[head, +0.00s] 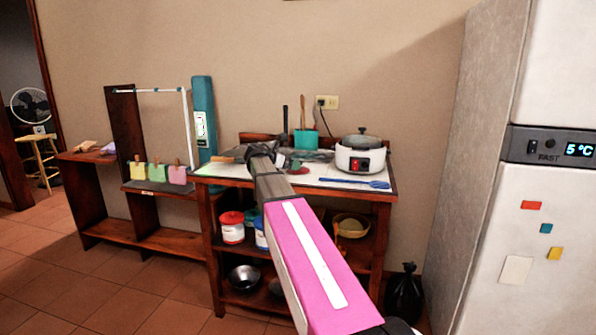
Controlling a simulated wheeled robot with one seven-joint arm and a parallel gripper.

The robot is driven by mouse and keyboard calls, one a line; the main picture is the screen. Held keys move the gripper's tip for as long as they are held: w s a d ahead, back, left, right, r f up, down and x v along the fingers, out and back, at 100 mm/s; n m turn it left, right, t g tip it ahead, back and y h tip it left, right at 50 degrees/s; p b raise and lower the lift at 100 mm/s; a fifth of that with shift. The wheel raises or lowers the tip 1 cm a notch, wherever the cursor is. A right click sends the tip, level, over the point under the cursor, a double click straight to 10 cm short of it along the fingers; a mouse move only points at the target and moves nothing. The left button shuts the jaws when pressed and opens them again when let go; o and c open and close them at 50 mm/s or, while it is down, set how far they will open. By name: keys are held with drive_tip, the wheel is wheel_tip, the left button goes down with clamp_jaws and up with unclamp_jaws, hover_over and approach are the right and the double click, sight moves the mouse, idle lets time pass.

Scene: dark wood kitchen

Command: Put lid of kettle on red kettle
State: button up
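My arm reaches from the lower right up over the wooden counter. My gripper (262,150) is at its far end, above the left half of the worktop, small and dark. I cannot make out its fingers or whether it holds anything. No red kettle and no kettle lid can be clearly identified in the head view. A small red patch (298,171) shows on the worktop just right of my gripper; I cannot tell what it belongs to. My arm hides part of the worktop.
A white cooker with a dark lid (360,155) stands on the worktop's right, behind a blue utensil (355,183). A teal utensil pot (306,139) stands at the back. A red-lidded tin (232,228) sits on the shelf below. A fridge (530,230) stands at the right.

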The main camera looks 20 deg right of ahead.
drive_tip(key=x, duration=0.4)
drive_tip(key=shift+d, duration=0.4)
drive_tip(key=shift+s, duration=0.1)
drive_tip(key=shift+c, duration=0.3)
drive_tip(key=c, duration=1.6)
